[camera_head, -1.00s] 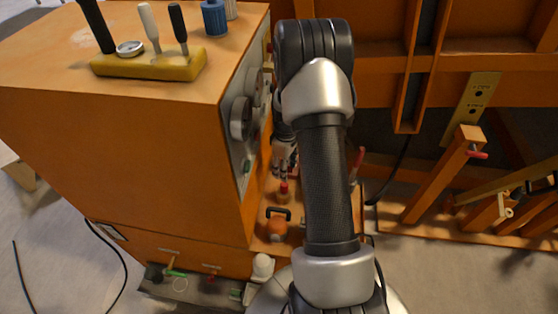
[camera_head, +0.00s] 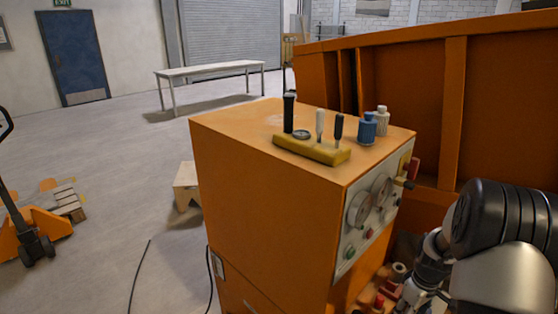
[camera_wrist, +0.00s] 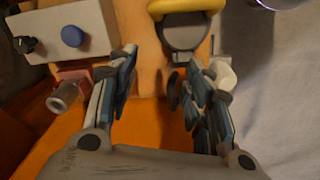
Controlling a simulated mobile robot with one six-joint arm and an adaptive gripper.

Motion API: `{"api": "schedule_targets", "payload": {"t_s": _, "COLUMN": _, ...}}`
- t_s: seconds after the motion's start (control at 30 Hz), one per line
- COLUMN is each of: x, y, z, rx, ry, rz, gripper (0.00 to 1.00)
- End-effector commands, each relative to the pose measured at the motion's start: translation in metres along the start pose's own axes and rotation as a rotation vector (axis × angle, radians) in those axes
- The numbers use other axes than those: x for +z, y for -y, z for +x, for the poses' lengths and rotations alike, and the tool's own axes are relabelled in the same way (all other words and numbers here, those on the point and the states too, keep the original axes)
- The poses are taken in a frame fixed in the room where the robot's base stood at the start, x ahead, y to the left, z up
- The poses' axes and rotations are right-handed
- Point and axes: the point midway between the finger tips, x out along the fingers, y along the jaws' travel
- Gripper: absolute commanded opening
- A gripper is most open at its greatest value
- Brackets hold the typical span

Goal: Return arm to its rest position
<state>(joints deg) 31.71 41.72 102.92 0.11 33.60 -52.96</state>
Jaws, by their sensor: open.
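My arm shows at the right edge of the head view, its dark ribbed joint and silver link beside the orange cabinet (camera_head: 260,215). The lower part of the arm drops behind the cabinet's right side, and the fingertips cannot be made out there. In the wrist view my gripper (camera_wrist: 160,80) is open, its two fingers well apart. Nothing is held between them; an orange surface shows in the gap.
A yellow holder (camera_head: 312,150) with upright handles stands on the cabinet, near blue and pale bottles (camera_head: 367,128). Gauges (camera_head: 360,210) face my arm. An orange wall (camera_head: 500,110) rises behind. In the wrist view, a knobbed box (camera_wrist: 70,30) and yellow ring handle (camera_wrist: 185,7) lie ahead.

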Motion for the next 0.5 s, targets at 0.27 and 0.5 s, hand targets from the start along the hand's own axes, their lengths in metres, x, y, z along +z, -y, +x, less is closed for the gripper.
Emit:
{"api": "schedule_targets", "payload": {"t_s": 0.27, "x": -0.020, "y": 0.037, "z": -0.074, "rx": 0.038, "ry": -0.039, "rz": 0.045, "gripper": 0.46}}
{"api": "schedule_targets", "payload": {"t_s": 0.5, "x": -0.025, "y": 0.103, "z": -0.166, "rx": 0.079, "ry": -0.108, "rz": 0.115, "gripper": 0.46}}
